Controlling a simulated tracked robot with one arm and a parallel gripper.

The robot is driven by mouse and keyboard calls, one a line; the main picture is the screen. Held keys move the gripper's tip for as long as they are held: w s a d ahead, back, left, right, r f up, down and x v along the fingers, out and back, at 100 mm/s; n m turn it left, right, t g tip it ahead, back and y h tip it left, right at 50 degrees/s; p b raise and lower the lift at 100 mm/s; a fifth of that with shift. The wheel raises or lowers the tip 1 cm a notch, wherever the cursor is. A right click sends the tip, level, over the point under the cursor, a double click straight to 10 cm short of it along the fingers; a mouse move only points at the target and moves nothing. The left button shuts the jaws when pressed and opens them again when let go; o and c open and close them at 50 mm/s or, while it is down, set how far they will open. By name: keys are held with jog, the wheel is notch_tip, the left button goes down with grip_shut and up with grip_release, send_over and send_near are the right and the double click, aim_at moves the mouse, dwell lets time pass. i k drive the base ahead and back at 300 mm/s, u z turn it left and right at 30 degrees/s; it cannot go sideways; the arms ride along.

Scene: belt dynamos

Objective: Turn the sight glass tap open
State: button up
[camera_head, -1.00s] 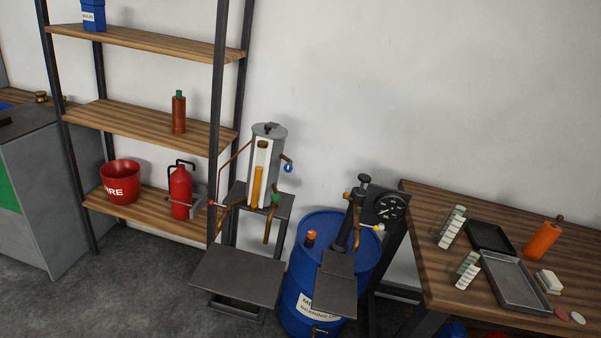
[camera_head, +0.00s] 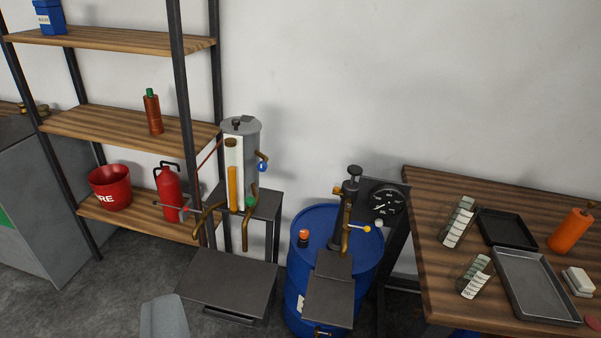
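A grey upright tank (camera_head: 251,140) with a sight glass (camera_head: 232,180) on its front, showing an amber column, stands on a dark metal stand (camera_head: 266,203) left of centre. Around the tank are a blue-knobbed fitting (camera_head: 262,167), a green-knobbed fitting (camera_head: 251,202) above a brass spout, and a red-tipped lever (camera_head: 184,209) by a brass pipe at lower left. I cannot tell for certain which is the sight glass tap, nor whether it is open. My gripper's fingers are not in view, and nothing touches the fittings.
A low dark platform (camera_head: 228,283) lies before the tank. A blue drum (camera_head: 322,220) with a pump stands to its right. Shelving (camera_head: 128,124) with a red bucket (camera_head: 110,187) and extinguisher (camera_head: 169,192) is left. A wooden table (camera_head: 440,285) is right.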

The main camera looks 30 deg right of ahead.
aim_at(262, 167)
jog(key=z, duration=0.1)
jog(key=i, duration=1)
jog(key=u, duration=0.05)
